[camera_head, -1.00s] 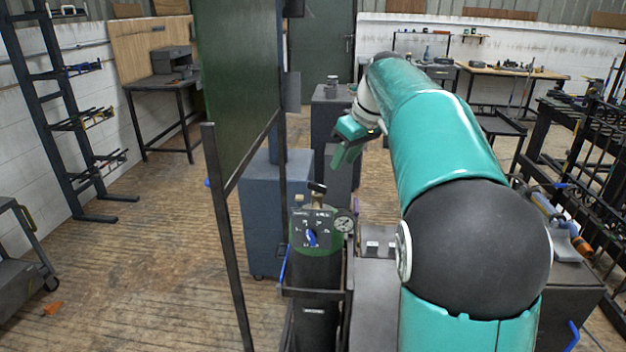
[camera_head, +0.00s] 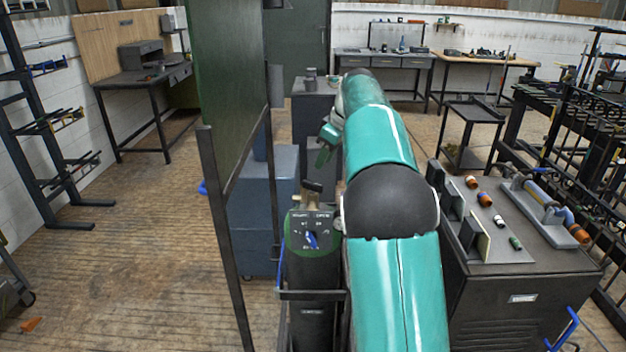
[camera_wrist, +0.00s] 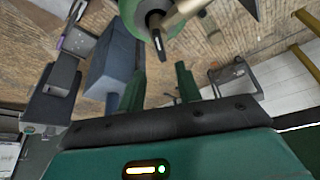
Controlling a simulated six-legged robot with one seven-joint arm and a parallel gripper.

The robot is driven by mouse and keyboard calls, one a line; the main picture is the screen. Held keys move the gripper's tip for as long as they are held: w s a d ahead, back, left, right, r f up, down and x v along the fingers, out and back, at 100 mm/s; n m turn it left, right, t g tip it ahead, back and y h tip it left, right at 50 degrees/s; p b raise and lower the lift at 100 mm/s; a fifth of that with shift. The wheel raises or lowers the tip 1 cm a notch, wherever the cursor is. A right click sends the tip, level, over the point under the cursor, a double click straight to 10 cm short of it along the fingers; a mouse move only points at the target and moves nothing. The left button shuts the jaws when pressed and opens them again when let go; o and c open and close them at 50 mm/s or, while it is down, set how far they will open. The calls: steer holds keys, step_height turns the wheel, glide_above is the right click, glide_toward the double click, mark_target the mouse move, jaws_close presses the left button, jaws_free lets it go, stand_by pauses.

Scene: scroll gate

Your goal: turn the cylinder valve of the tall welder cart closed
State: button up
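A dark cylinder (camera_head: 311,285) with a green shoulder stands upright in the dark frame of a cart, left of my arm in the head view. A panel with a blue pointer (camera_head: 312,240) is in front of its top. The cylinder valve (camera_head: 312,187) shows as a dark handle on a brass stem above the panel. In the wrist view, the green cylinder top (camera_wrist: 136,14) and the brass valve stem (camera_wrist: 182,14) lie beyond my fingertips. My gripper (camera_wrist: 160,72) is open and empty, fingers apart, not touching the valve. It also shows beyond the cylinder in the head view (camera_head: 324,150).
A tall dark green screen (camera_head: 228,90) on dark posts stands close left of the cylinder. Blue-grey cabinets (camera_head: 262,210) stand behind it. A dark cabinet (camera_head: 520,310) with tools on top is right of my arm. Open wooden floor (camera_head: 140,270) lies left.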

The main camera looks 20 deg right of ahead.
mark_target(313, 183)
steer(key=x, duration=0.9)
jaws_close()
